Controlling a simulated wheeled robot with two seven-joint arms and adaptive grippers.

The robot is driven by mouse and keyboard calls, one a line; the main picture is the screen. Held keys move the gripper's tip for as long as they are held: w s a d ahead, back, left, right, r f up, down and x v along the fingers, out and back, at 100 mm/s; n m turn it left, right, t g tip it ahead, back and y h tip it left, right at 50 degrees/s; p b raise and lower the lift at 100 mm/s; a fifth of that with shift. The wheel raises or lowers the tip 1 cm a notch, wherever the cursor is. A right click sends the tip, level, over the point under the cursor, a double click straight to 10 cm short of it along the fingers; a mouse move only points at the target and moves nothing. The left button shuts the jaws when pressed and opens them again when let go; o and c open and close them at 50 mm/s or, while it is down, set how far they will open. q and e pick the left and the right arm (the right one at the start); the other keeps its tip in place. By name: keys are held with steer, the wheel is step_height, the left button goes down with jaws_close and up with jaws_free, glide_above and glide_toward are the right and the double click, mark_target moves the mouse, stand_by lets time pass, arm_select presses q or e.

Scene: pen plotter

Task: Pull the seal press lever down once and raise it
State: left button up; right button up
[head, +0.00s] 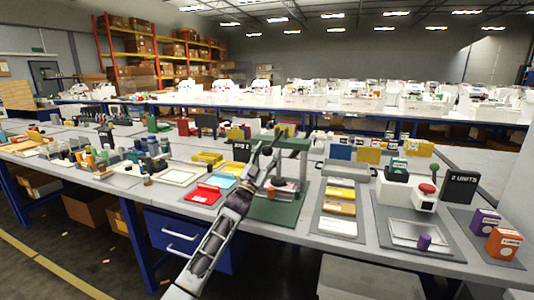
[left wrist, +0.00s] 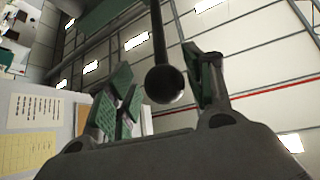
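My left gripper (head: 257,162) is at the knob. In the left wrist view the black knob (left wrist: 165,84) hangs on its rod between the green-padded fingers of my left gripper (left wrist: 156,72). The fingers are apart, with a visible gap on both sides of the knob. My right gripper is not in view.
A red tray (head: 203,195) and a white frame-like tray (head: 180,175) lie left of the press. A grey board with yellow and white cards (head: 338,225) lies right of it. Further right stand a red-knobbed device (head: 426,190) and small boxes (head: 503,243).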

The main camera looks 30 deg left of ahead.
arm_select(q)
steer(key=shift+r, duration=0.2)
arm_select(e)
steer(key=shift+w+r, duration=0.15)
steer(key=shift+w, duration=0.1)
arm_select(q)
steer(key=shift+s+f, duration=0.1)
steer(key=shift+s, duration=0.05)
steer(key=shift+s+f, duration=0.25)
steer(key=shift+s, duration=0.05)
steer(key=v, duration=1.1)
stand_by(0.6)
